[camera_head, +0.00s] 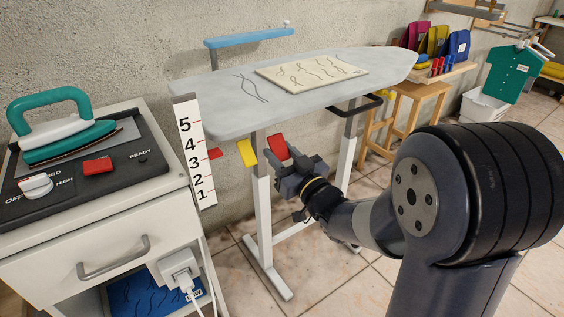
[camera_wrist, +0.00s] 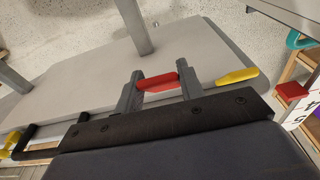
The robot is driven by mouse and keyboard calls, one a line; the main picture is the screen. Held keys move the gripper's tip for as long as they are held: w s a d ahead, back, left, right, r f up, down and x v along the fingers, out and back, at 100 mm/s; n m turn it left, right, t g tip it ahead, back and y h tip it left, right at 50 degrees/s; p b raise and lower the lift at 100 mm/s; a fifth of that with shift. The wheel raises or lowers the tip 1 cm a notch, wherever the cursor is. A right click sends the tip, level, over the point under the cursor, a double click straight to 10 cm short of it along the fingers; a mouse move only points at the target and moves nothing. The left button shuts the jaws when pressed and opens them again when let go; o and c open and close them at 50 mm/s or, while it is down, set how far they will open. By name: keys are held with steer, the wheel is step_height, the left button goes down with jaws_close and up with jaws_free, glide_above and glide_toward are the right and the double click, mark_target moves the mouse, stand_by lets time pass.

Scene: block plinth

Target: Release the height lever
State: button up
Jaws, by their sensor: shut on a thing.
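The ironing board (camera_head: 215,95) is grey and stands on white legs, with several levers under its top. A red lever (camera_head: 277,147) is under the near edge; in the wrist view its red grip (camera_wrist: 157,82) lies between both fingers. My gripper (camera_head: 289,178) is shut on this red lever. A yellow lever (camera_head: 246,152) is just left of it, outside the jaws; it also shows in the wrist view (camera_wrist: 237,76). No label shows which is the height lever. A red pointer (camera_head: 215,153) sits beside the white scale (camera_head: 190,150), between 3 and 4, nearer 4.
A cabinet (camera_head: 105,235) at left bears a teal iron (camera_head: 65,130), a white knob and a red switch. A black looped handle (camera_head: 358,105) is under the board to the right. A wooden stool (camera_head: 405,105) stands behind it. Tiled floor in front is clear.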

steer(key=o, duration=1)
steer(key=p+v, duration=0.1)
steer(key=v, duration=1)
steer(key=shift+w+a, duration=0.1)
steer(key=x, duration=1.1)
steer(key=shift+r+b, duration=0.1)
steer(key=shift+b, duration=0.25)
steer(key=shift+p, duration=0.55)
